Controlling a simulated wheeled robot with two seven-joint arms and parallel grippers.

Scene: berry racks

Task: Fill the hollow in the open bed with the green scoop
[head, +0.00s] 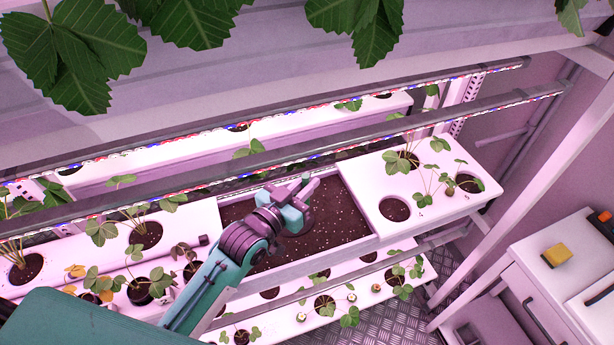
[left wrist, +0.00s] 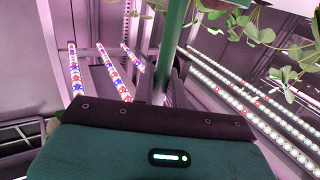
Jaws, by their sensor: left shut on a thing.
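The open bed of dark soil (head: 345,222) lies between white planter covers in the head view. My right gripper is not in view.
A white cover with plants and an empty round hole (head: 395,209) adjoins the bed on the right. A light bar (head: 300,150) runs above and behind it. A lower planter row (head: 345,312) is in front. A yellow block (head: 557,254) lies on a white cabinet at right.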

